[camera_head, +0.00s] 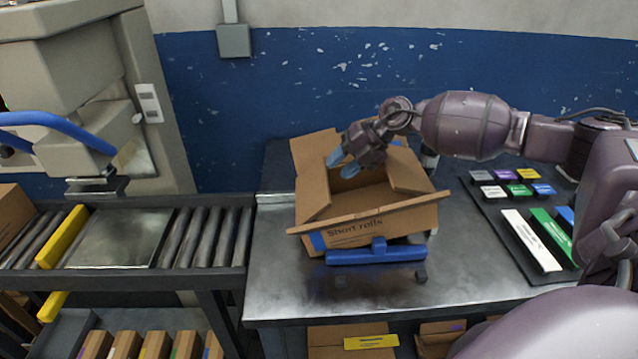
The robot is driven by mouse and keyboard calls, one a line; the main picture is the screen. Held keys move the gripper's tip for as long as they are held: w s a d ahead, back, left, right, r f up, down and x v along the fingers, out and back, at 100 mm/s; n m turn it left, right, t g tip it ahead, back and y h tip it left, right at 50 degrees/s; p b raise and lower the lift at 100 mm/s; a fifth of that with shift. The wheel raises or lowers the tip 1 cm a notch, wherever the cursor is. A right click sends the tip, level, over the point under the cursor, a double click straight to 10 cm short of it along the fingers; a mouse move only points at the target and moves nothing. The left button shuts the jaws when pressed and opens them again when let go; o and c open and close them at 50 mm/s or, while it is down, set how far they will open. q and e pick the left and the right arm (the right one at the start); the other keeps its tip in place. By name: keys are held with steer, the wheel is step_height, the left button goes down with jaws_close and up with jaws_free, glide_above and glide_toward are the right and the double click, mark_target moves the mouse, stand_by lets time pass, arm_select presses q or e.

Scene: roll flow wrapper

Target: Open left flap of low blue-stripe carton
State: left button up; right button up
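The low brown carton (358,232) stands on the metal table, with "Short rolls" printed on its front and a blue stripe at the front's left end. Its top is open and the inside looks empty. The left flap (310,178) stands up, leaning a little outward. The front flap (375,212) is folded outward, and the right flap (407,172) stands raised. My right gripper (343,164) is above the back left of the carton, beside the left flap. Its two blue fingertips are apart with nothing seen between them; contact with the flap cannot be told. My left gripper is out of view.
A blue clamp bar (377,253) sits before the carton. A dark mat (505,232) with coloured blocks lies at right. A roller conveyor (200,238) with a yellow bar (62,237) runs at left. Bare table (290,290) shows at the front.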

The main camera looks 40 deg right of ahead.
mark_target(327, 177)
steer(key=x, duration=0.7)
steer(key=shift+b, duration=0.3)
jaws_close()
